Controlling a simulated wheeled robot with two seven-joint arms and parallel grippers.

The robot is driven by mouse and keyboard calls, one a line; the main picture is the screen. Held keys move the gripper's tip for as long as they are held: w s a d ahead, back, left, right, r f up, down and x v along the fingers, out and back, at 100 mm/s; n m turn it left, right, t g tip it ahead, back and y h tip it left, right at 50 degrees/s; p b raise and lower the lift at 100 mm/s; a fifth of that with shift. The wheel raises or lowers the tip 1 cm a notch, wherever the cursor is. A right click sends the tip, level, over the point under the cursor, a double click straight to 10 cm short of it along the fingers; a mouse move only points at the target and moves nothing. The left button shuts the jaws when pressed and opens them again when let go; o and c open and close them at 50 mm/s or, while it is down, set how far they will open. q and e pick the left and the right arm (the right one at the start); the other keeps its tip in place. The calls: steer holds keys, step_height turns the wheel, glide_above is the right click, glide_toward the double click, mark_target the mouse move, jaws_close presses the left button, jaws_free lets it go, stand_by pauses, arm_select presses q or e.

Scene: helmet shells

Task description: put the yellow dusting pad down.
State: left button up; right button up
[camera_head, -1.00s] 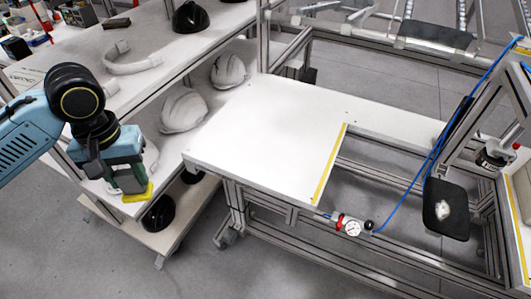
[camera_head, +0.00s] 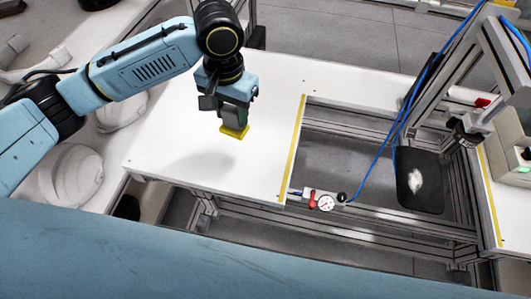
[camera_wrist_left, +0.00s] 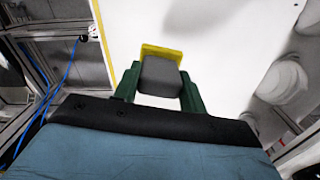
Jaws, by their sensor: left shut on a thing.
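The yellow dusting pad (camera_head: 234,132) has a grey block-like back, which shows in the left wrist view (camera_wrist_left: 160,74). My left gripper (camera_head: 236,118) is shut on it, with its green fingers on both sides of the grey block. The gripper points down, and the pad hangs above the white tabletop (camera_head: 190,150), with a soft shadow below and to its left. The pad appears apart from the surface. My right gripper is not in view.
A yellow strip (camera_head: 293,148) runs along the tabletop's right edge, beside an open metal frame. A pressure gauge (camera_head: 325,202) sits at the front. White helmet shells (camera_head: 72,175) lie on the left shelf. A black pad (camera_head: 420,180) is at right. The tabletop around the gripper is clear.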

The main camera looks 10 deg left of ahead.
arm_select(q)
steer(key=d+f, duration=0.1)
steer(key=f, duration=0.3)
steer(key=d+f+m+b, duration=0.1)
steer(key=f, duration=0.3)
steer(key=s+d+f+m, duration=0.1)
steer(key=f, duration=0.3)
steer(key=shift+s+d+f, duration=0.1)
steer(key=shift+d, duration=0.25)
steer(key=o, duration=0.9)
